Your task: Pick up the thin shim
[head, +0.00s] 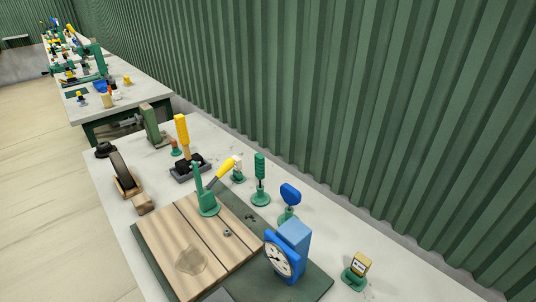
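I cannot make out a thin shim for certain in the head view. A small grey nut-like piece (227,233) lies on the board's right part. A blue dial gauge (284,255) with a white face stands at the board's right edge. My gripper is not in view.
A dark green mat (316,284) lies under the board. Green-based holders stand behind: one with a green handle (260,167), one with a blue head (290,194). A yellow-handled tool (182,134) stands farther back.

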